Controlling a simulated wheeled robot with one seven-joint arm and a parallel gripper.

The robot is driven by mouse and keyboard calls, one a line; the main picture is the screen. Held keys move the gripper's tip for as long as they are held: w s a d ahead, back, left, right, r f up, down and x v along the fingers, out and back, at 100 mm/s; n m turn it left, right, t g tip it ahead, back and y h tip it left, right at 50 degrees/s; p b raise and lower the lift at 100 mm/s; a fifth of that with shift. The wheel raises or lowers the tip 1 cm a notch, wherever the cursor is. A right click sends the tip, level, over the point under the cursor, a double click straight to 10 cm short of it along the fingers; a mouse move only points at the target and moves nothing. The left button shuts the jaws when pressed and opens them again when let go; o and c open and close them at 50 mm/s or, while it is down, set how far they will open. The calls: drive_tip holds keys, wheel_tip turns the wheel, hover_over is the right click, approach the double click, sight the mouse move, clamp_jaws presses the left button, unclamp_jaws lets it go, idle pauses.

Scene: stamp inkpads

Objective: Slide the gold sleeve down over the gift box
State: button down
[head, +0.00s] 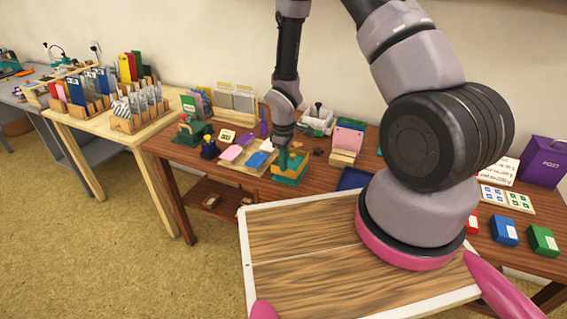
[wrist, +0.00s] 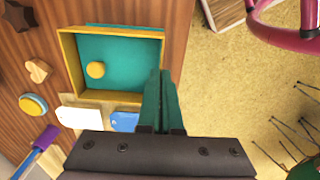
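The gold sleeve (wrist: 110,33) is an open rectangular frame. In the wrist view the teal gift box (wrist: 125,58) with a round yellow knob (wrist: 96,69) shows inside it, and a teal edge shows past its far wall. In the head view the sleeve (head: 278,169) is around the box, with teal (head: 287,182) visible below it; the exact height is hard to tell. My gripper (wrist: 161,80) has its teal fingers close together on the sleeve's right wall, shut on it. My gripper also shows from above in the head view (head: 291,161), partly hiding the sleeve.
Tags, a purple-handled stamp (wrist: 45,140), a round yellow-and-blue piece (wrist: 33,104) and wooden shapes lie beside the sleeve. A pink-and-wood stand (head: 346,143) is to its right. The brown table (head: 226,185) is crowded; its front edge is close to the box.

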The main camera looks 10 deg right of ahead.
drive_tip(key=shift+f, duration=0.45)
idle(0.5)
drive_tip(key=c, duration=1)
unclamp_jaws()
drive_tip(key=shift+r, duration=3.55)
